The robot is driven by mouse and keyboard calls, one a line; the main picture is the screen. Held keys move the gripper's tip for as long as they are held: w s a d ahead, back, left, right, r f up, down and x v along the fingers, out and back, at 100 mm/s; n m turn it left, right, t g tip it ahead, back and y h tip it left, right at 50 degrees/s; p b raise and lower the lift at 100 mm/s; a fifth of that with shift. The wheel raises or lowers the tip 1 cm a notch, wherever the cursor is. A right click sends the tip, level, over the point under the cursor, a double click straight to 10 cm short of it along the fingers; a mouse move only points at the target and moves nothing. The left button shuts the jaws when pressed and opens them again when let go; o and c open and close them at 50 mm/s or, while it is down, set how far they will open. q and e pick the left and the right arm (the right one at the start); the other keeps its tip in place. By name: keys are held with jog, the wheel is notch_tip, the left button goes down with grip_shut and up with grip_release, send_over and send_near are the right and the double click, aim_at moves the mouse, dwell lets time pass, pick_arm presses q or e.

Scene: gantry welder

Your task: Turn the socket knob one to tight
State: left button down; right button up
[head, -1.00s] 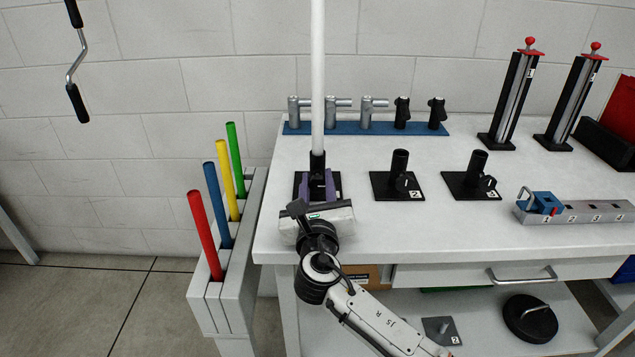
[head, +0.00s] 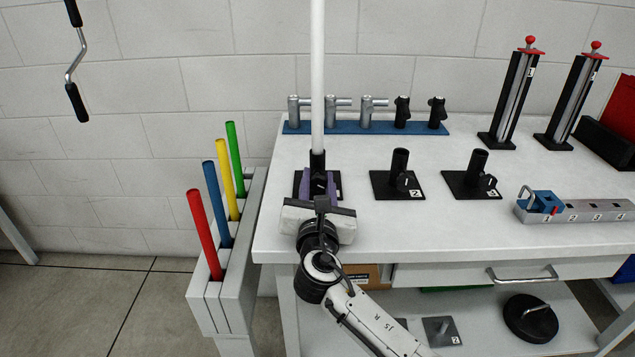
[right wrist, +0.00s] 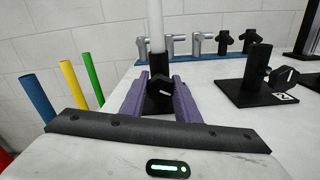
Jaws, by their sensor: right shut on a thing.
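Socket one (head: 317,162) is a black upright tube on a black base plate at the left of the table, with a white pole (head: 318,70) standing in it. Its knob (right wrist: 160,87) is black with a white mark, which looks slanted in the right wrist view. My right gripper (head: 319,186) is shut on the knob, with a purple finger on each side of it. The fingers also show in the right wrist view (right wrist: 160,95). The gripper hides part of the base plate. My left gripper is not in view.
Socket two (head: 400,172) and socket three (head: 477,172) stand to the right, each with its own knob. A blue rack (head: 350,128) of clamps lies behind. A grey stand (head: 213,305) with coloured rods is left of the table. The table front is mostly clear.

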jog(key=shift+m, duration=0.9)
jog(key=o, duration=1.1)
jog(key=shift+c, duration=0.2)
jog(key=s, duration=1)
jog(key=shift+s+p, duration=0.2)
jog(key=shift+p, duration=0.2)
